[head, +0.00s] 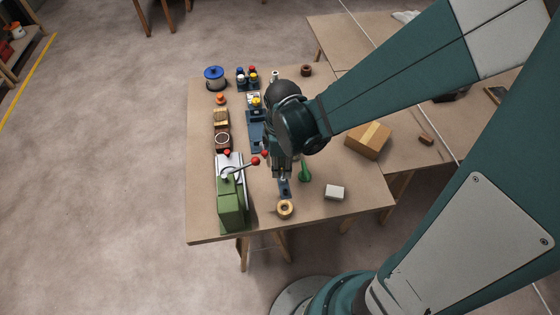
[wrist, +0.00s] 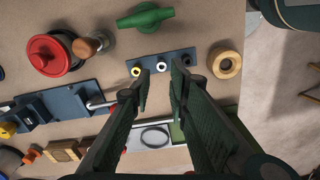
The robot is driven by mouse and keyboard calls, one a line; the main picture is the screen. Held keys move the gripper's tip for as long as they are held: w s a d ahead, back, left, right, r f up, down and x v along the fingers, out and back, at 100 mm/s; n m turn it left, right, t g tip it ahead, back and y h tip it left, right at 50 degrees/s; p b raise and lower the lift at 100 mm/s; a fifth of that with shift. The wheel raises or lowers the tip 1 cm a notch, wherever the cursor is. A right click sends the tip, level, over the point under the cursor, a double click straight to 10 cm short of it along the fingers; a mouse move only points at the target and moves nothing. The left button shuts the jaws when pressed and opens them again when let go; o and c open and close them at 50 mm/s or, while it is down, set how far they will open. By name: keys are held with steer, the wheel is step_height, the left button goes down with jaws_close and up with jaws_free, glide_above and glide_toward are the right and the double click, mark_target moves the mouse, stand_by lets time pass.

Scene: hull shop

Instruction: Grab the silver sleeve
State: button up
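The silver sleeve (wrist: 161,66) is the pale, silvery-white ring in the middle of a small dark blue plate (wrist: 150,59) in the wrist view. A yellow ring (wrist: 135,71) sits to its left on the plate and a black ring (wrist: 186,60) to its right. My gripper (wrist: 160,79) is open and empty, its two fingertips either side of the sleeve in the picture; I cannot tell how far above it they are. In the head view my gripper (head: 280,175) points down over the plate (head: 285,190), and the sleeve is not clearly seen.
Close by are a wooden ring (head: 285,208), a green handled piece (head: 305,172), a white block (head: 334,192) and a green machine (head: 232,205) with a red-knobbed lever. A red-lidded pot (wrist: 50,53) also shows. A cardboard box (head: 368,140) stands right. The front right tabletop is clear.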

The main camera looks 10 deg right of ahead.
mark_target(282, 179)
steer(key=shift+f, duration=0.15)
steer(key=shift+s+f+b, duration=0.1)
steer(key=shift+f+b, duration=0.85)
steer(key=shift+f, duration=1.6)
steer(key=shift+d, duration=0.1)
steer(key=c, duration=0.5)
